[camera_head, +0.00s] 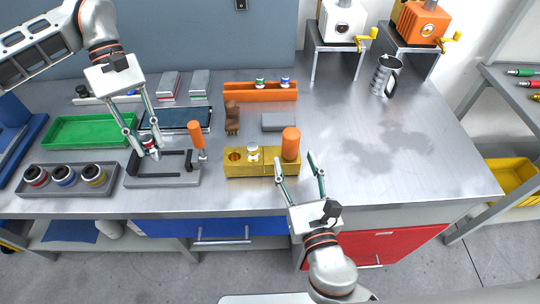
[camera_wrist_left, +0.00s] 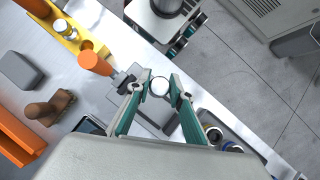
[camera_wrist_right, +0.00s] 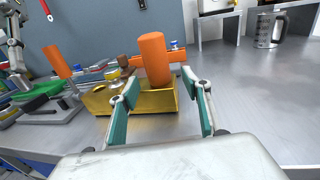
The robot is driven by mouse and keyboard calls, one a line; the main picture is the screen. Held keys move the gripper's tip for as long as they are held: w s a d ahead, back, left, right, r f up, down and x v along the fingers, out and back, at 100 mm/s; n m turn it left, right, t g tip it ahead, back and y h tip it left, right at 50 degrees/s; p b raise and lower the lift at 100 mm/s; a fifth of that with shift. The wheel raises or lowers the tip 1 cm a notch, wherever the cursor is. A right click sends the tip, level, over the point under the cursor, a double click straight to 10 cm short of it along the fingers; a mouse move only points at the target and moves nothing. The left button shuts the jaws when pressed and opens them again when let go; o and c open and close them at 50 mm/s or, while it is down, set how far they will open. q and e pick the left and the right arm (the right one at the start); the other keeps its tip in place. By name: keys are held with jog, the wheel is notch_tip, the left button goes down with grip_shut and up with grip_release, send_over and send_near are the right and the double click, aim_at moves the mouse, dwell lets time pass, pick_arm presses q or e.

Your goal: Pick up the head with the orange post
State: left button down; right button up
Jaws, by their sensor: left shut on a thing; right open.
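A thick orange post (camera_head: 291,143) stands upright at the right end of a yellow block (camera_head: 262,169); in the right wrist view the post (camera_wrist_right: 155,58) rises from the block (camera_wrist_right: 158,101). My right gripper (camera_head: 296,161) is open just in front of the post, its fingers pointing toward it and apart from it. My left gripper (camera_head: 145,138) is shut on a small round white-topped piece with a red band (camera_head: 150,142), above a grey fixture (camera_head: 170,181). The piece's white top (camera_wrist_left: 159,86) shows between the left fingertips.
A tool with an orange handle (camera_head: 196,135) stands left of the block. A white-topped piece (camera_head: 253,151) sits on the block. Behind are a brown object (camera_head: 232,117), a grey box (camera_head: 278,121) and an orange rack (camera_head: 240,92). The table's right side is mostly clear.

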aim_at(292, 155)
jog(key=w, duration=0.2)
jog(key=w+a+p, duration=0.1)
jog(key=w, duration=0.1)
jog(key=shift+w+r, duration=0.2)
jog(key=shift+w, duration=0.2)
grip_shut()
jog(key=shift+r, duration=0.2)
